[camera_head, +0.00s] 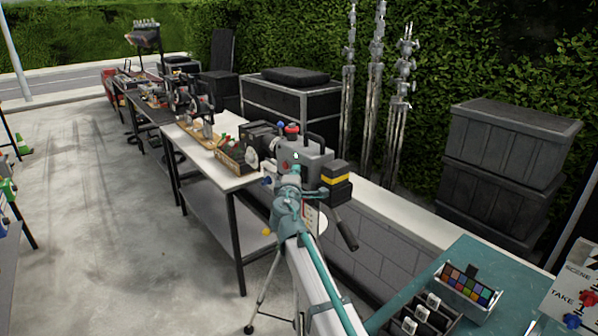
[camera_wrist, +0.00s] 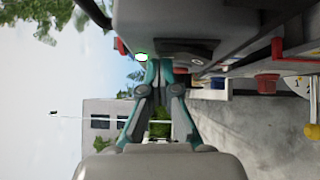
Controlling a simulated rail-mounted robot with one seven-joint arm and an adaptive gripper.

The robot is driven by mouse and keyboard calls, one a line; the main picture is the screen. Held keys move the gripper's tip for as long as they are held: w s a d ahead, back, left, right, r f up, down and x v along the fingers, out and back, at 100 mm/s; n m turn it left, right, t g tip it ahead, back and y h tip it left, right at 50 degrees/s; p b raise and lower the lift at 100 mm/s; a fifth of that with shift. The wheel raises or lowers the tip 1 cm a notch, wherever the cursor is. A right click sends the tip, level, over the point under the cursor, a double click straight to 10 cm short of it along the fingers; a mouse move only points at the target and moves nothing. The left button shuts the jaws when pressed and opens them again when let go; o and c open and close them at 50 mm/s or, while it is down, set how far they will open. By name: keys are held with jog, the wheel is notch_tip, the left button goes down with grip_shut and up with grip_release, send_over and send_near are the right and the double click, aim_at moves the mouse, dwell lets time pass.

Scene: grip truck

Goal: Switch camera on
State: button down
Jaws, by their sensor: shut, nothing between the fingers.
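The grey film camera (camera_head: 312,160) stands on a tripod (camera_head: 262,292) in the middle of the head view, with a top handle and a yellow-and-black block at its right. A small green-edged light or button (camera_head: 296,156) shows on its near side. My teal gripper (camera_head: 291,180) is just below and in front of that side, partly covering the camera. In the wrist view the grey camera body (camera_wrist: 190,18) fills the top. My gripper (camera_wrist: 159,66) is shut and empty, its fingertips close beside the lit white-green button (camera_wrist: 141,57). I cannot tell whether they touch.
A long white-topped table (camera_head: 205,160) with gear runs behind the camera to the left. A low block wall (camera_head: 375,250) and a teal table (camera_head: 497,262) with a colour chart stand at right. Light stands (camera_head: 372,100) are behind.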

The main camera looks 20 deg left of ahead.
jog(key=s+r+b, duration=0.1)
jog(key=s+b, duration=0.2)
jog(key=s, duration=1)
jog(key=shift+d+r, duration=0.3)
jog(key=shift+d, duration=0.15)
